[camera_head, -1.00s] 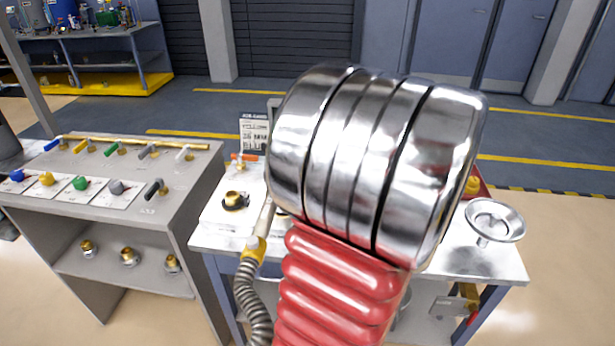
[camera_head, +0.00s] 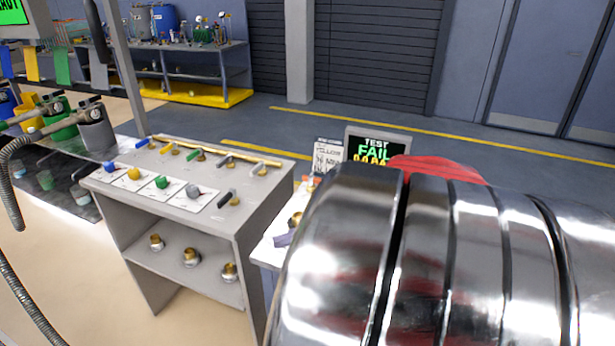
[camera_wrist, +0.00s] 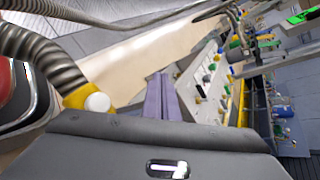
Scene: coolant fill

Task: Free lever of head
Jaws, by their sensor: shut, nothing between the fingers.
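My gripper (camera_wrist: 160,97) shows in the wrist view as two purple fingers, shut together and empty.
A grey console (camera_head: 222,170) with coloured knobs and levers stands at left, with brass fittings on its lower shelf. Several hose nozzles and coloured containers stand at far left. Floor shows behind the console.

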